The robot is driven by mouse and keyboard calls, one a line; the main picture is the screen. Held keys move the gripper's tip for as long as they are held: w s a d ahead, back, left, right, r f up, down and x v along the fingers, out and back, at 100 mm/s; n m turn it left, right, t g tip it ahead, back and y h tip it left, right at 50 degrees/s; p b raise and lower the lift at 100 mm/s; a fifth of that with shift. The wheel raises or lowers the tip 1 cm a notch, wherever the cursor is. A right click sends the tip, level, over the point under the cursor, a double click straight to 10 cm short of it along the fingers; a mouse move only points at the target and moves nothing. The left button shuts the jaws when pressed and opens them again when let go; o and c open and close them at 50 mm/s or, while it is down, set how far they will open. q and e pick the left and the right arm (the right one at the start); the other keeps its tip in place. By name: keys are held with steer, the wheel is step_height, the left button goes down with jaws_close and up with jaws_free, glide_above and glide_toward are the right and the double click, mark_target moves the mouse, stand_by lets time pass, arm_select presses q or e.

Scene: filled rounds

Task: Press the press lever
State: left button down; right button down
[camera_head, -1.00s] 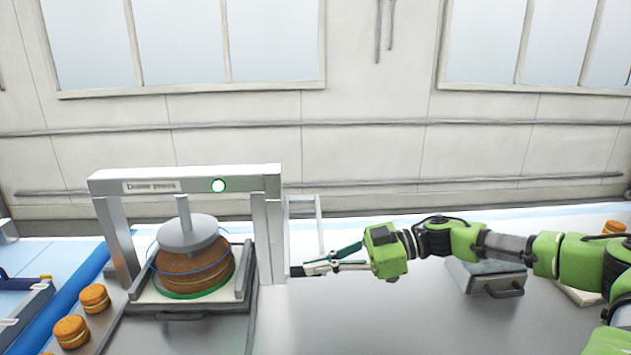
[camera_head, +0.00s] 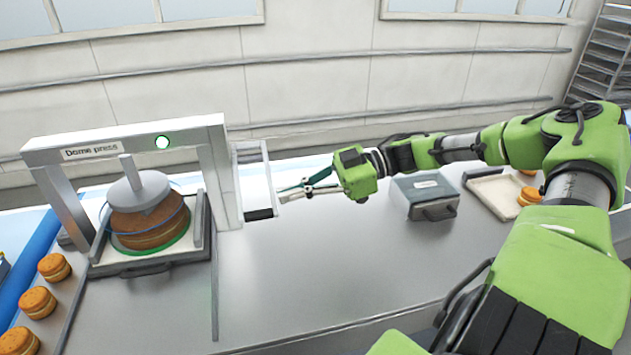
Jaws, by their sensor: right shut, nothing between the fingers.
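My left gripper is out of view.
Several filled rounds (camera_head: 38,302) stand left of the press. A grey box with a handle (camera_head: 425,196) and a pale tray (camera_head: 492,194) with rounds by it stand at the right. The worktop (camera_head: 320,260) in front is clear. A rack (camera_head: 604,60) stands far right.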

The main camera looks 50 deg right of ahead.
steer(key=b+v, duration=0.1)
steer(key=v, duration=0.4)
steer(key=shift+s+r, duration=0.1)
steer(key=shift+s, duration=0.15)
